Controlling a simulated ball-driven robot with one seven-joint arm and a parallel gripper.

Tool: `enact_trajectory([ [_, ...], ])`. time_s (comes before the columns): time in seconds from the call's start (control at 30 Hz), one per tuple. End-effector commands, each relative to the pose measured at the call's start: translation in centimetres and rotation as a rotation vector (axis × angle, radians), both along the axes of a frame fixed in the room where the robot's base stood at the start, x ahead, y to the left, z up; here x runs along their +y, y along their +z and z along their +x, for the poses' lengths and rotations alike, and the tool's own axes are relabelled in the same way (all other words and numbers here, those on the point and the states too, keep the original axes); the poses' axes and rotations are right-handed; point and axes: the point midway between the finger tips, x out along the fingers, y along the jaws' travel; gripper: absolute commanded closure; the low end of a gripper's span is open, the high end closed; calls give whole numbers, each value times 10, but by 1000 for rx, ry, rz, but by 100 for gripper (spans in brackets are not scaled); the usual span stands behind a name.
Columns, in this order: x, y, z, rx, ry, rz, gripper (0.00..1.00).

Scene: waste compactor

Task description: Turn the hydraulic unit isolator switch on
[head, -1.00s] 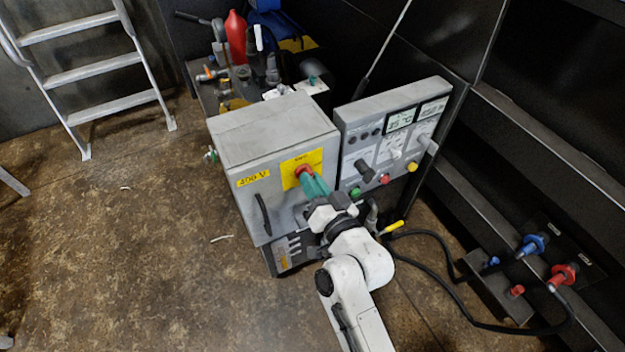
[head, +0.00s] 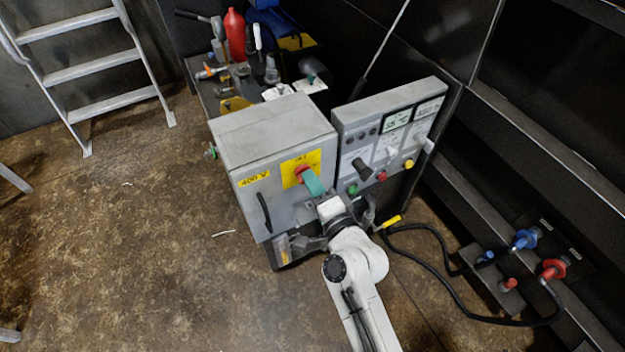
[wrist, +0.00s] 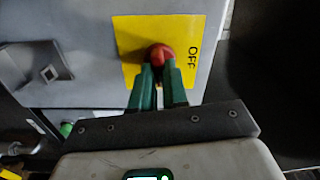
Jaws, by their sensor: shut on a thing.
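The isolator switch is a red rotary knob (head: 302,172) on a yellow plate (head: 291,179) on the front of the grey 400 V cabinet (head: 240,212). In the wrist view the red knob (wrist: 158,55) sits between the tips of my gripper's green fingers (wrist: 160,70), which are shut on it. The word OFF shows at the right of the yellow plate (wrist: 185,25), turned sideways. In the head view my gripper (head: 312,182) reaches the knob from the lower right. The fingers hide part of the knob, so its exact setting is unclear.
A control panel (head: 345,150) with green, red and yellow buttons stands just right of the cabinet. A black cabinet handle (head: 264,212) is at the lower left. A black hose (head: 440,285) runs at the right. The floor at the left is mostly clear.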

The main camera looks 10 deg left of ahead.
Motion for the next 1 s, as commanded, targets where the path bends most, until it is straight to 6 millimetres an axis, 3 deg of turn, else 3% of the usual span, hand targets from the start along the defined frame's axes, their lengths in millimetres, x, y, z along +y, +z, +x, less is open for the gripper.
enact_trajectory([
  [0.33,-1,-1,0,89,-2,129,100],
  [0.93,-1,-2,0,109,-2,158,100],
  [0.97,-1,-2,0,109,-2,158,83],
  [1.0,-1,-2,0,108,-2,157,80],
])
